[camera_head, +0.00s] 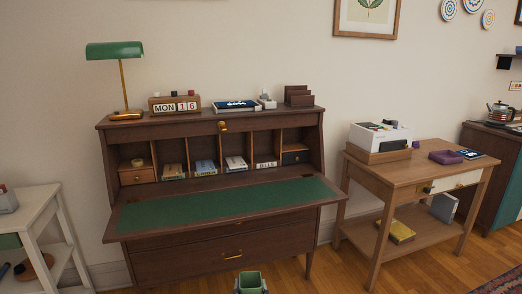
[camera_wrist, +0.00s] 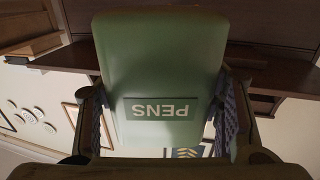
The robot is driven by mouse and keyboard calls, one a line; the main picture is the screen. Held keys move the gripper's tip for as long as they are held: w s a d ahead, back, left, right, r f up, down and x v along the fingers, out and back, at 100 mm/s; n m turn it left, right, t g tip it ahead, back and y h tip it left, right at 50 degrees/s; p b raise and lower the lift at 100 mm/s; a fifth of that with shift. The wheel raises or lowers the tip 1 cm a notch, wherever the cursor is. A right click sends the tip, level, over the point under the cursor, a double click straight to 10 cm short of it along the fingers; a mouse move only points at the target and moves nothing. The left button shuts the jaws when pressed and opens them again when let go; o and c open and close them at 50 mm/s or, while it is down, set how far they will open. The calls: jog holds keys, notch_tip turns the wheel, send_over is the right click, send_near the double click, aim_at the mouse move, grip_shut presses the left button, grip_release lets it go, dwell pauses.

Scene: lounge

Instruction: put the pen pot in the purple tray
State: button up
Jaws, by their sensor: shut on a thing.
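The green pen pot (camera_wrist: 160,70), labelled PENS, fills the middle of the wrist view, where the lettering and the room both appear upside down. My gripper (camera_wrist: 165,115) is shut on it, with a finger on each side. In the head view the pot (camera_head: 250,281) shows at the bottom edge, in front of the desk, with its top open; its lower part is cut off. The purple tray (camera_head: 446,158) lies on the wooden side table at the right, well away from the pot. Its inside is hard to make out.
Floor shows between desk and table.

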jog(key=s+d+f+h, duration=0.1)
jog(key=s+f, duration=0.4)
jog(key=f, duration=0.3)
jog(key=s+d+f+m+b, duration=0.1)
jog(key=s+f, duration=0.3)
jog(key=f, duration=0.4)
jog(key=shift+s+d+f+h, duration=0.2)
jog(key=shift+s+d+h, duration=0.2)
jog(key=shift+d, duration=0.25)
jog(key=shift+d, duration=0.1)
